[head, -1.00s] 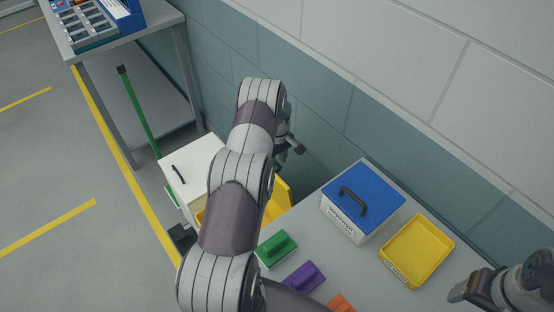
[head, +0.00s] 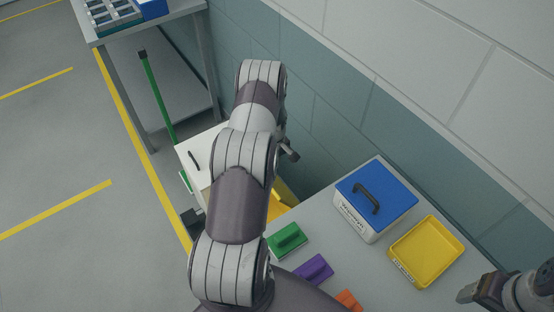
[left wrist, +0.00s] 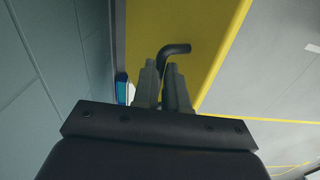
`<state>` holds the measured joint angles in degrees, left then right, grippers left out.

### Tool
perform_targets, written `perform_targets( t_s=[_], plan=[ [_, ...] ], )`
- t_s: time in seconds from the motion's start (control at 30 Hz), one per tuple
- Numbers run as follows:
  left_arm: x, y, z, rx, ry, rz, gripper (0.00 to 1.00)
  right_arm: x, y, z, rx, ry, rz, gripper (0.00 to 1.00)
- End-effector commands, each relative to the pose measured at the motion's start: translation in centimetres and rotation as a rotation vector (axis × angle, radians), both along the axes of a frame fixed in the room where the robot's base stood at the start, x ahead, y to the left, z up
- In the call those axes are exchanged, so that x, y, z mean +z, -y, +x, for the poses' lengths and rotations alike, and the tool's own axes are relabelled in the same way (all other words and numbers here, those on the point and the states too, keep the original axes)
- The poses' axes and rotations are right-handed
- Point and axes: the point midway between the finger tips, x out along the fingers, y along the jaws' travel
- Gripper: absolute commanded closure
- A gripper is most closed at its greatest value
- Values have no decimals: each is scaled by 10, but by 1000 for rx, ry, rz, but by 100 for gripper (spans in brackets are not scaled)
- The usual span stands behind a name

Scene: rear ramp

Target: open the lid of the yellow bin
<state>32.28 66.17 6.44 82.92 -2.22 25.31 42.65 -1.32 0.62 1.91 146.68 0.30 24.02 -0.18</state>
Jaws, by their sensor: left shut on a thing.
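The yellow bin (head: 284,196) stands on the floor, mostly hidden behind my left arm in the head view. In the left wrist view its yellow lid (left wrist: 205,70) fills the upper middle. A black bent handle (left wrist: 176,49) stands out from the lid. My left gripper (left wrist: 163,68) is shut on this handle, with its fingers close together around it. In the head view the left fingers are hidden by the arm. My right gripper (head: 468,293) is at the lower right edge, over the table; its opening cannot be made out.
A white lidded container (head: 201,153) stands left of the yellow bin. The grey table (head: 300,212) holds a blue-lidded box (head: 375,194), a yellow tray (head: 428,250) and green, purple and orange handled blocks. A wall (head: 330,130) runs close behind.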

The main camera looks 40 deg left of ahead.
Motion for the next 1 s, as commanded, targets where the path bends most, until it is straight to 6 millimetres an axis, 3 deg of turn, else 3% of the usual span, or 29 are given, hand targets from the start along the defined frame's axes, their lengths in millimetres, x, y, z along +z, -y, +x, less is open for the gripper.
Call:
perform_targets(
  t_s=[0.07, 0.1, 0.17, 0.57, 1.0],
  plan=[
    [1, 0, 0, -1, 0, 0, 100, 0, 0, 0, 0, 0, 0, 32],
    [1, 0, 0, -1, 0, 0, 81, 0, 0, 0, 0, 0, 0, 32],
    [1, 0, 0, -1, 0, 0, 62, 0, 0, 0, 0, 0, 0, 32],
    [9, 0, 1, 0, 1, 1, 62, -3, 0, 0, 0, 0, 0, 32],
    [101, 1, 3, -1, 3, 2, 62, -21, 0, 0, 0, 0, 0, 32]
  ],
)
